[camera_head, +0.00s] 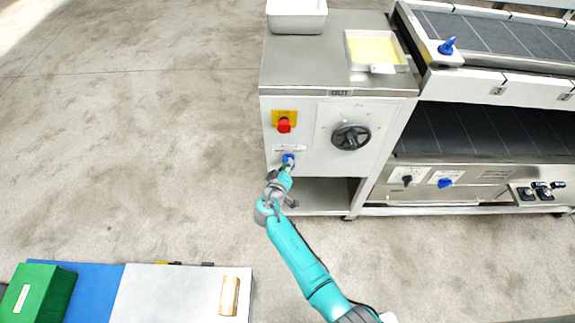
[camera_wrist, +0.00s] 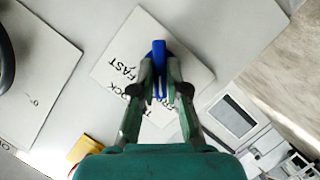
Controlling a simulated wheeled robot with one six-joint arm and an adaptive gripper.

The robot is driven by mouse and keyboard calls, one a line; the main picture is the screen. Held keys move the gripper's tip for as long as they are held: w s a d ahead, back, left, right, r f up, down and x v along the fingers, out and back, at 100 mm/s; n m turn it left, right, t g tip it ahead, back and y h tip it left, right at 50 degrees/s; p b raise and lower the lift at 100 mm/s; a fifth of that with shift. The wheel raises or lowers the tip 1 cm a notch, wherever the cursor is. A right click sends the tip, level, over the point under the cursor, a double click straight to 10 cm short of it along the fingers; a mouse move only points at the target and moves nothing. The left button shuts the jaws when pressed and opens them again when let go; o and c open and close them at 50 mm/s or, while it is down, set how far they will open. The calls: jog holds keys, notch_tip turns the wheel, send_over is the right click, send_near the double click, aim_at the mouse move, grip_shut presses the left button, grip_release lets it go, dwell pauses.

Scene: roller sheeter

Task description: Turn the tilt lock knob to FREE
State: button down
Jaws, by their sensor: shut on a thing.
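A blue knob (camera_head: 288,158) sits on the front panel of the grey cabinet, low at its left side. My gripper (camera_head: 287,166) reaches it from below in the head view. In the wrist view, the blue knob (camera_wrist: 159,50) stands between my fingertips (camera_wrist: 160,70), and the fingers are shut on it. Its light label plate (camera_wrist: 125,50) shows the words "FAST" and part of "LOCK", rotated in the picture. I cannot read the knob's setting in the head view.
A red button (camera_head: 284,125) on a yellow plate is just above the knob. A black handwheel (camera_head: 351,136) is to its right. Trays rest on the cabinet top (camera_head: 320,55). Another blue knob (camera_head: 445,183) is on the machine at right. Open floor lies left.

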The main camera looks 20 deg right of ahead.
jog(key=shift+f+n, duration=0.15)
jog(key=shift+n, duration=0.15)
dwell(0.4)
jog(key=c, duration=1.2)
grip_release()
jog(key=v, duration=1.2)
jog(key=shift+a, duration=0.1)
